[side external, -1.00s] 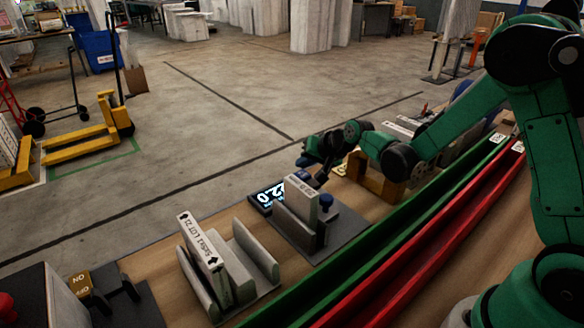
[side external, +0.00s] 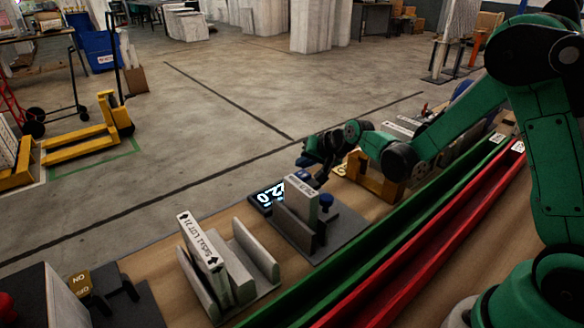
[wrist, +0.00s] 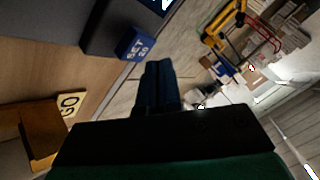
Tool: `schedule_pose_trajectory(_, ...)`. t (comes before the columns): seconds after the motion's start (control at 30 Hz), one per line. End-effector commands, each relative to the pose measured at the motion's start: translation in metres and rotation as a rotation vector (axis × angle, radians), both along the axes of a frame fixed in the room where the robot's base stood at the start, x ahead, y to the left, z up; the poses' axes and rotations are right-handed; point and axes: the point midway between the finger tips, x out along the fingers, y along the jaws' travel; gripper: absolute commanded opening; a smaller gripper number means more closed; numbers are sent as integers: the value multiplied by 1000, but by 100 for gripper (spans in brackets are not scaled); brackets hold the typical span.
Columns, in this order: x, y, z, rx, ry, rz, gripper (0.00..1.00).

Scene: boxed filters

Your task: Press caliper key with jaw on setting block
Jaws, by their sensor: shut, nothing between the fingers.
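My gripper (side external: 310,166) is shut and empty, low over the dark fixture in the side view. In the wrist view its two dark fingers (wrist: 158,86) lie together. A blue SET 20 key (wrist: 136,43) shows just past the fingertips to the left; I cannot tell whether they touch it. In the side view the blue key (side external: 302,175) is beside my gripper, partly hidden. The lit display (side external: 266,196) shows white digits. A pale labelled block (side external: 300,196) stands upright between grey jaws (side external: 293,232), with a blue knob (side external: 326,201) beside it.
Another labelled box (side external: 203,243) stands in a grey holder at the front. Green (side external: 385,232) and red (side external: 415,246) rails run along the right. A yellow-brown stand (side external: 378,180) is behind the fixture; a GO plate (wrist: 68,104) shows in the wrist view.

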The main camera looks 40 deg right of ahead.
Motion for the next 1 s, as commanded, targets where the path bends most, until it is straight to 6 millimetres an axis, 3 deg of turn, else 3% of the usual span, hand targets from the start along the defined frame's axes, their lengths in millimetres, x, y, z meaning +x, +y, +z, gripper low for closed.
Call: schedule_pose_trajectory(1.0,0,0,-8,0,0,0,0)
